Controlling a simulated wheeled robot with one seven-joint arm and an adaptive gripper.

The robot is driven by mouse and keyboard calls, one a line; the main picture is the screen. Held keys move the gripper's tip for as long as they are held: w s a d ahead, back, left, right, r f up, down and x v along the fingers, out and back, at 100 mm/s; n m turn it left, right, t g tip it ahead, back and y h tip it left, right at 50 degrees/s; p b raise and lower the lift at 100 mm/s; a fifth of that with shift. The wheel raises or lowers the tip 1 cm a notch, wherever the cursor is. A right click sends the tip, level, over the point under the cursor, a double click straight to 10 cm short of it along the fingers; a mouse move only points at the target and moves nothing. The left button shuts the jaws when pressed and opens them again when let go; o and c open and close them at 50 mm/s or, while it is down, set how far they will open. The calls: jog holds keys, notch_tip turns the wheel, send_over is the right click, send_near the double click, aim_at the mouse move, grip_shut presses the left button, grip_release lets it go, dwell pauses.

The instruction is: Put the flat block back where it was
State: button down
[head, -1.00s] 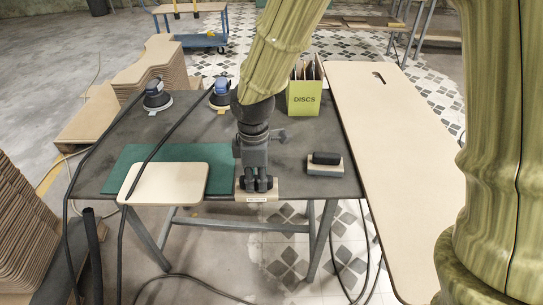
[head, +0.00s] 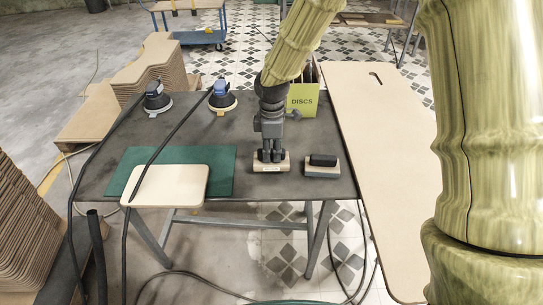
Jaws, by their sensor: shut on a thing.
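My gripper (head: 271,156) points down over the front part of the dark table (head: 222,131) and is shut on a flat beige block (head: 271,168) with a small pale label on its front side. The fingers hide the middle of the block's top. I cannot tell whether the block touches the table or hangs just above it. The block is left of a grey and beige sanding block (head: 322,170) with a black grip on top, with a narrow gap between them.
A green mat (head: 222,172) lies to the left, with a pale rounded board (head: 168,186) on it overhanging the front edge. Two sanders (head: 157,98) (head: 222,97) with black hoses stand at the back left. A green DISCS box (head: 303,99) stands behind my gripper. A long board (head: 385,150) lies at right.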

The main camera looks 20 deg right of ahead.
aim_at(272, 158)
jog(key=shift+f+p, duration=0.4)
jog(key=shift+f, duration=1.05)
jog(key=shift+f, duration=0.15)
jog(key=c, duration=1.3)
grip_release()
jog(key=shift+o, duration=0.2)
notch_tip(272, 158, up, 12)
jog(key=shift+r+b, duration=0.2)
jog(key=shift+b, duration=1)
